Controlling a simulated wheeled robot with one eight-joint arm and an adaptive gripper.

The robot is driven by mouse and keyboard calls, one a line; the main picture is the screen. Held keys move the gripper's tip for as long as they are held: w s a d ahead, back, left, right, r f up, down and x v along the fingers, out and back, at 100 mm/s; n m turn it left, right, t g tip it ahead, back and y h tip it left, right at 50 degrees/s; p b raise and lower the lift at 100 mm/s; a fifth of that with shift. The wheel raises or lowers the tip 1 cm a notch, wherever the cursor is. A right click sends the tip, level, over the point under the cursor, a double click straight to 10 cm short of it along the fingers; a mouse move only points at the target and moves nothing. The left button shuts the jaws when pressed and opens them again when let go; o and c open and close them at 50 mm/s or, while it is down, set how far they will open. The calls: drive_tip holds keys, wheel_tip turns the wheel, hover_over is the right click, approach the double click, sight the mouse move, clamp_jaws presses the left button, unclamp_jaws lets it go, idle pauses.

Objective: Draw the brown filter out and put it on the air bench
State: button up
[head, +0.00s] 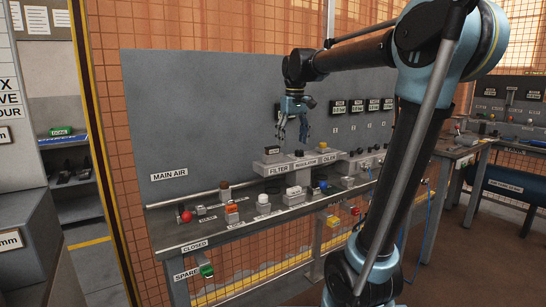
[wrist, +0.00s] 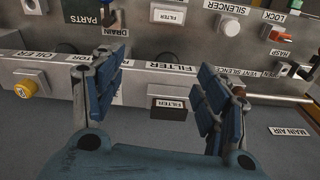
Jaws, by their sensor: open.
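A small dark block with a FILTER label (head: 272,150) stands on the grey raised manifold, at its left end above the larger FILTER lettering. In the wrist view, the block (wrist: 170,104) lies between my spread fingers, apart from both. Its brown colour is hard to make out. My gripper (head: 293,136) hangs above the manifold, open and empty; its blue fingers also show in the wrist view (wrist: 158,66). The grey air bench (head: 215,231) runs below the manifold. A separate FILTER plate (wrist: 168,14) is on the bench in the wrist view.
A grey back panel (head: 200,120) rises behind. Bare bench shows along the front edge.

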drive_tip(key=shift+n, duration=0.7)
drive_tip(key=w+a+r, duration=0.1)
drive_tip(key=w+a, duration=0.1)
drive_tip(key=w+a+r, duration=0.2)
drive_tip(key=a, duration=0.1)
drive_tip(key=w+a+r, duration=0.1)
drive_tip(key=w+a, duration=0.1)
drive_tip(key=shift+w+a+r, duration=0.15)
drive_tip(key=shift+w, duration=0.2)
drive_tip(key=shift+f, duration=4.55)
drive_tip(key=c, duration=1.4)
drive_tip(key=shift+r, duration=3)
drive_tip(key=shift+c, duration=0.2)
drive_tip(key=shift+r, duration=0.3)
